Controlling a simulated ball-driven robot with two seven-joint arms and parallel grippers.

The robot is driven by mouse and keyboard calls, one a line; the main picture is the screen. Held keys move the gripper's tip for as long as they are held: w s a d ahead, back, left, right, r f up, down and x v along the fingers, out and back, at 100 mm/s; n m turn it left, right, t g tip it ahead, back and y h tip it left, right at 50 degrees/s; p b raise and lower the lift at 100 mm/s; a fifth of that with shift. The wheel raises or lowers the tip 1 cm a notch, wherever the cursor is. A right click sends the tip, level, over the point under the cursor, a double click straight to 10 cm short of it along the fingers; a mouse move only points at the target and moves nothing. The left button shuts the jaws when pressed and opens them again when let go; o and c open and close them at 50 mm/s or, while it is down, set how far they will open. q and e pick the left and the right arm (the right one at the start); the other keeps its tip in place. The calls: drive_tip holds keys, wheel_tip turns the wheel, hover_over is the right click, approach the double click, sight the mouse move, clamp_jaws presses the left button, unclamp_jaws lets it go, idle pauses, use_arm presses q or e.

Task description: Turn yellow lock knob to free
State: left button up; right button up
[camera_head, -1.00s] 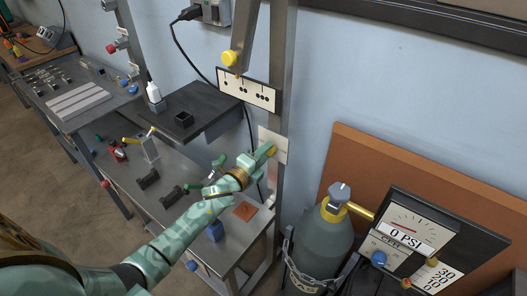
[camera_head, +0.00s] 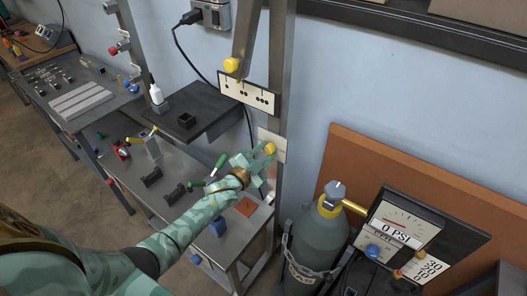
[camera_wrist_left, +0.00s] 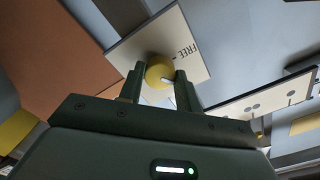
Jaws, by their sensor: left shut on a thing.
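The yellow lock knob (camera_head: 269,149) sits on a pale plate (camera_head: 278,144) fixed to the grey upright post. My left gripper (camera_head: 262,155) reaches the knob from the left. In the left wrist view its two fingers (camera_wrist_left: 160,85) are shut on the knob, one at each side. My right gripper is not in view.
A second yellow knob (camera_head: 231,65) hangs above a dotted plate (camera_head: 247,91). A steel workbench (camera_head: 135,183) with small parts lies left. A gas cylinder (camera_head: 316,240) and a pressure gauge panel (camera_head: 403,222) stand right of the post.

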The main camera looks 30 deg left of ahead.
use_arm(q)
drive_tip(key=n+p, duration=0.1)
drive_tip(key=n, duration=0.4)
drive_tip(key=shift+n+p, duration=0.3)
drive_tip(key=n+p, duration=0.1)
drive_tip(key=n, duration=0.4)
drive_tip(key=shift+s+f, duration=0.1)
drive_tip(key=shift+f, duration=0.05)
drive_tip(key=shift+n, duration=0.4)
drive_tip(key=o, duration=1)
drive_tip(key=s+a+p, duration=0.2)
drive_tip(key=s+p, duration=0.1)
drive_tip(key=s, duration=1.3)
drive_tip(key=shift+a+p, duration=0.15)
drive_tip(key=shift+p, duration=0.2)
